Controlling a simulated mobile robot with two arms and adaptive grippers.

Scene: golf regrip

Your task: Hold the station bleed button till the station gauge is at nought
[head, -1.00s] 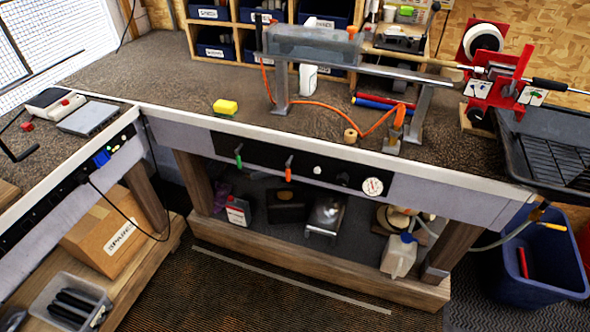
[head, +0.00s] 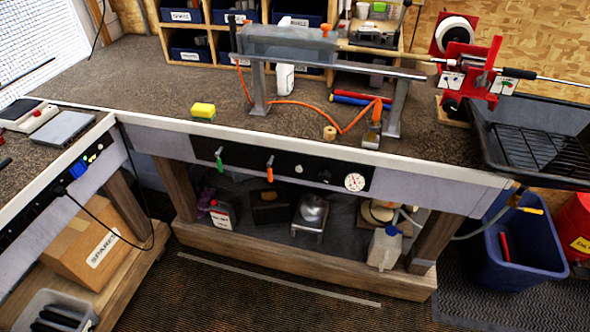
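The station gauge (head: 354,182) is a small round white dial on the black front panel (head: 240,165) of the bench. Its needle is too small to read. A small pale round button (head: 299,168) sits on the same panel, left of the gauge. A darker round knob (head: 325,175) lies between them. I cannot tell from any label which of these is the bleed button. A green lever (head: 219,158) and an orange lever (head: 269,169) hang at the panel's left part. Neither of my grippers is in view, and nothing touches the panel.
The benchtop holds a yellow sponge (head: 203,111), an orange hose (head: 300,103) and a metal stand (head: 392,110). A red clamp machine (head: 470,75) and black tray (head: 535,140) are at right. A blue bin (head: 515,245) stands on the floor. The floor before the bench is clear.

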